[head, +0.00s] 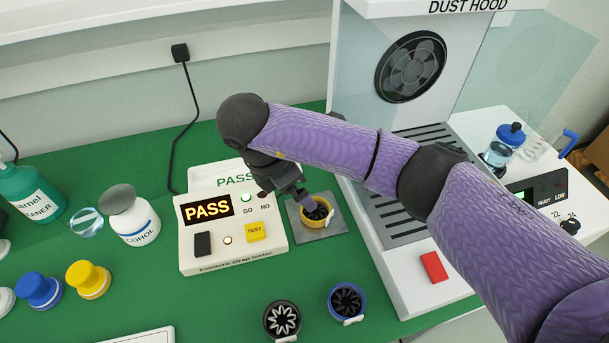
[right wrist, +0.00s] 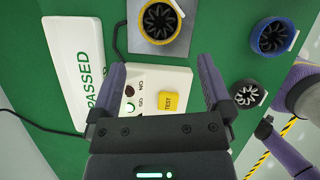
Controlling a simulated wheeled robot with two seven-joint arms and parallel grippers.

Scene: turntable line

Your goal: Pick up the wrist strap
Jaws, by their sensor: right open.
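Three ring-shaped bands with black spoked insides look like wrist straps. The yellow one (head: 316,223) sits on a grey metal plate (head: 331,232) right of the strap tester (head: 215,265). A blue-rimmed one (head: 334,302) and a black one (head: 282,335) lie on the green mat nearer the front. My right gripper (head: 287,195) is open and empty above the tester's right side, beside the yellow strap. In the right wrist view, the yellow strap (right wrist: 146,25) shows beyond the open fingertips, apart from them.
The dust hood (head: 425,170) stands right of the plate, with a red switch (head: 433,267). A white PASSED block (right wrist: 75,60) lies beside the tester. Bottles (head: 135,225) and blue and yellow capped jars (head: 88,279) stand left.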

